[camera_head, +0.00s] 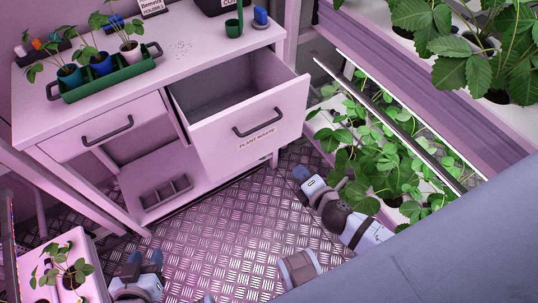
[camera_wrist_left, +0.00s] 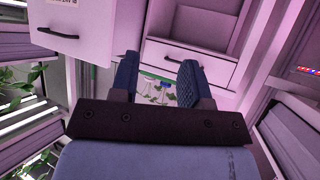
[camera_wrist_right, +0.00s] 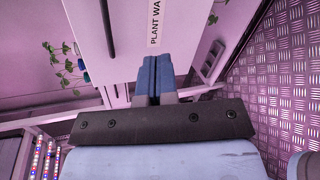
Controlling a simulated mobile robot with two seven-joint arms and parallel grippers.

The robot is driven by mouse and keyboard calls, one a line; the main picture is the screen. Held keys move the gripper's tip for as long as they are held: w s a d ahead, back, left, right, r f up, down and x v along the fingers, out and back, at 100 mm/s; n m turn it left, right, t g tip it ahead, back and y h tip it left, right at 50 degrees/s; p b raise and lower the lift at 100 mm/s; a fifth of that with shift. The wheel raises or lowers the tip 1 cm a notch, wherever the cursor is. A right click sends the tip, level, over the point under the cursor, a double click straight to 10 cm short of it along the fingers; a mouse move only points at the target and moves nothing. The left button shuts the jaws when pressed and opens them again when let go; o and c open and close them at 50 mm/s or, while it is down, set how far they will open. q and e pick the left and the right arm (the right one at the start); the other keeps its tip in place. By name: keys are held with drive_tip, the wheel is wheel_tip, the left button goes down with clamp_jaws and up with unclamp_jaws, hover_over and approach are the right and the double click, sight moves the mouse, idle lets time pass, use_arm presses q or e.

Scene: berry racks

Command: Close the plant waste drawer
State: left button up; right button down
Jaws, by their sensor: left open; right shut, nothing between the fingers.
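The plant waste drawer (camera_head: 225,140) is pulled out of the bench's right side; its empty interior shows. Its front bears a dark handle and a PLANT WASTE label. My right gripper (camera_head: 304,176) is shut and empty, to the right of the drawer front in the head view. In the right wrist view the shut fingers (camera_wrist_right: 157,62) point at the drawer front (camera_wrist_right: 130,45), just below the label; I cannot tell whether they touch. My left gripper (camera_head: 146,260) is open and empty, low at the left. In the left wrist view its spread fingers (camera_wrist_left: 158,75) are clear of the drawer (camera_wrist_left: 80,45).
A bench (camera_head: 200,55) carries a green tray (camera_head: 110,82) of potted plants and a green cup (camera_head: 232,27). A second drawer (camera_head: 105,125) sits left of the open one. Plant racks (camera_head: 400,115) stand close on the right. The metal floor before the bench is clear.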

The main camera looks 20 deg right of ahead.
drive_tip(key=w+f+n+t+y+b, duration=0.1)
drive_tip(key=w+f+n+t+b, duration=0.2)
drive_tip(key=f+n+b, duration=0.6)
use_arm(q)
wheel_tip(320, 180, down, 7)
drive_tip(key=p, duration=0.1)
drive_tip(key=shift+w+d+h, duration=0.15)
drive_tip(key=shift+d+h, duration=0.15)
drive_tip(key=shift+d, duration=0.1)
use_arm(e)
drive_tip(key=n, duration=0.6)
approach(265, 134)
drive_tip(key=shift+y, duration=0.4)
drive_tip(key=w, duration=0.7)
drive_tip(key=shift+w+a+f, duration=0.3)
drive_tip(key=shift+w, duration=0.1)
